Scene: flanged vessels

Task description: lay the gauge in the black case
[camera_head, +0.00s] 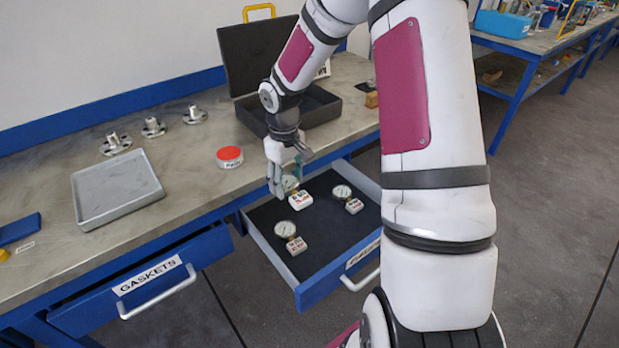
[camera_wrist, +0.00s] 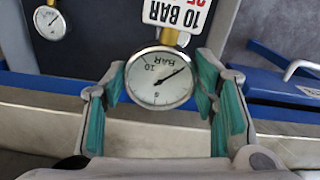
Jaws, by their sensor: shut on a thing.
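My gripper (camera_head: 286,180) is over the open drawer, shut on a round-dialed gauge (camera_wrist: 160,78). The gauge sits between the teal finger pads in the wrist view, with a white tag reading 10 BAR (camera_wrist: 178,14) beyond its brass stem. In the head view the held gauge (camera_head: 291,184) is partly hidden by the fingers, and its tag (camera_head: 300,200) shows below. Whether it is clear of the drawer floor is hard to tell. The black case (camera_head: 258,52) stands open on the bench behind my gripper, its lid raised; my arm hides part of its inside.
The pulled-out drawer (camera_head: 312,293) holds two other tagged gauges (camera_head: 342,192) (camera_head: 285,229). A red-lidded tin (camera_head: 229,157), a grey tray (camera_head: 82,205) and several metal flanged parts (camera_head: 153,127) stand on the bench. A wooden block (camera_head: 371,100) lies right of the case.

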